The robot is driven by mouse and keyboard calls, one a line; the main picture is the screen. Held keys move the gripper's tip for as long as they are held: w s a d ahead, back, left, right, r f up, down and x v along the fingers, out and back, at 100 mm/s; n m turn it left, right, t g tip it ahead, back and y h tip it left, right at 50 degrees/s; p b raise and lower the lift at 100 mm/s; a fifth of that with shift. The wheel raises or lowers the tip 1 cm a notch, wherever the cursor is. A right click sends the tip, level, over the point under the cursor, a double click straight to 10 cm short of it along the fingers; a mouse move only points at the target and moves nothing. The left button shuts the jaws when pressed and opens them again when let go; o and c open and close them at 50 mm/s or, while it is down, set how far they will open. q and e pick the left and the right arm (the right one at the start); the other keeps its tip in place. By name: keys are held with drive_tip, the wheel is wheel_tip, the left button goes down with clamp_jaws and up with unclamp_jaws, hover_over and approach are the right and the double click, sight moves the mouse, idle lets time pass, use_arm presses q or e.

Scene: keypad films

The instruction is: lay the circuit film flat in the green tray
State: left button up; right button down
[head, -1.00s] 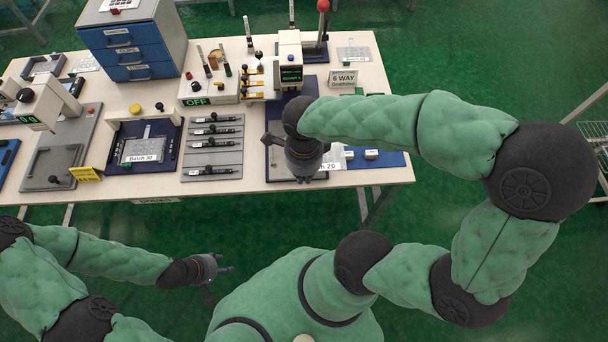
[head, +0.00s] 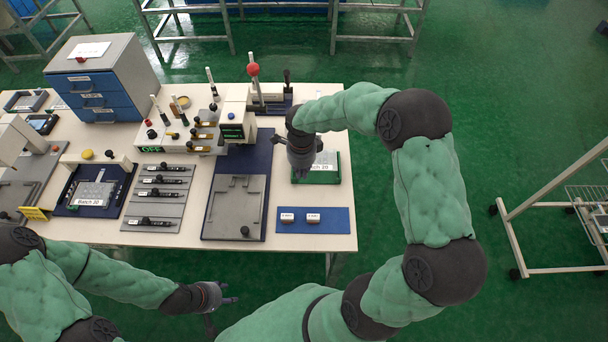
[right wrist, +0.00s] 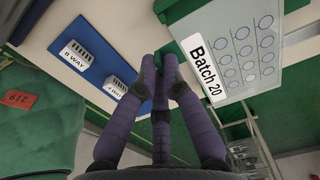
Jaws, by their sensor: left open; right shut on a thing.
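The circuit film, a pale sheet with a "Batch 20" label (head: 318,167), is at the right end of the table, over the green tray (head: 338,178). My right gripper (head: 303,172) is above the tray's left side and hides part of both. In the right wrist view the film (right wrist: 258,58) is translucent with rows of circles, and my right gripper (right wrist: 172,62) is shut on its edge near the label. I cannot tell whether the film touches the tray. My left gripper (head: 228,293) is open and empty, in front of the table.
A blue mat (head: 338,222) with two small white blocks (head: 313,218) lies in front of the tray. A grey press plate (head: 235,205) on a dark base stands left of it. Another film (head: 95,195) lies in a dark fixture further left. A switch panel and drawers stand behind.

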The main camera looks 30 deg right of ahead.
sight(303, 187)
drive_tip(key=shift+w+d+f, duration=0.15)
drive_tip(key=shift+d+f, duration=0.05)
drive_tip(key=shift+d, duration=0.1)
drive_tip(key=shift+a, duration=0.1)
drive_tip(key=shift+b, duration=0.35)
drive_tip(key=shift+f+b, duration=2.1)
drive_tip(key=shift+f, duration=0.45)
drive_tip(key=shift+f+b, duration=0.4)
drive_tip(key=shift+b, duration=0.05)
drive_tip(key=c, duration=1.3)
unclamp_jaws()
